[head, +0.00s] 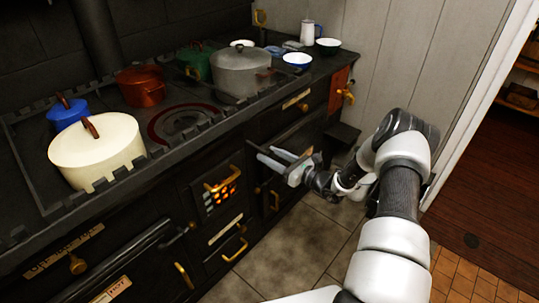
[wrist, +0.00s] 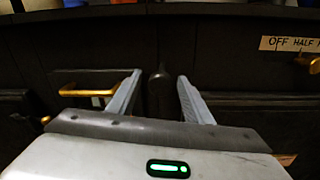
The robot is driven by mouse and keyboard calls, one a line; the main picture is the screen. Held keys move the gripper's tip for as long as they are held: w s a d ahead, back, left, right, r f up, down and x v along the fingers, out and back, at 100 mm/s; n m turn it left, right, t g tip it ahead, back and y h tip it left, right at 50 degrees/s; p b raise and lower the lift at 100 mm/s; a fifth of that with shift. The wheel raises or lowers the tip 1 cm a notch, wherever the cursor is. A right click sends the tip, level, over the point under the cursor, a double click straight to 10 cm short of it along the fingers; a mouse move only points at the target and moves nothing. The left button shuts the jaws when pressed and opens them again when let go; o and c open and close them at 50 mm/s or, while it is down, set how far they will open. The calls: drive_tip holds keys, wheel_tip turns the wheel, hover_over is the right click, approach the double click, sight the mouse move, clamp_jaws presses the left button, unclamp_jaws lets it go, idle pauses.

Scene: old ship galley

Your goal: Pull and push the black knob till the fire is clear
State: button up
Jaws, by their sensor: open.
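The black knob (wrist: 160,92) shows in the wrist view as a dark upright shape between my two fingers, hard to make out against the black stove front. I cannot tell whether the fingers touch it. My gripper (head: 267,156) is open and reaches toward the stove front, right of the fire grate; its fingers also show in the wrist view (wrist: 159,76). I cannot pick out this knob in the head view, where the gripper is in front of the stove. The fire (head: 221,194) glows orange behind a small grate with a brass handle (head: 222,179).
The black stove (head: 60,235) has several brass handles and a label plate (wrist: 290,44). On top stand a cream pot (head: 97,155), a red pot (head: 140,88) and a grey pot (head: 241,75). Tiled floor (head: 290,245) lies open in front.

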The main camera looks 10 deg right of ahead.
drive_tip(key=p+v, duration=0.1)
drive_tip(key=v, duration=1.5)
drive_tip(key=shift+s+p, duration=0.3)
drive_tip(key=shift+p, duration=0.05)
drive_tip(key=shift+d+r, duration=0.1)
drive_tip(key=shift+d, duration=0.05)
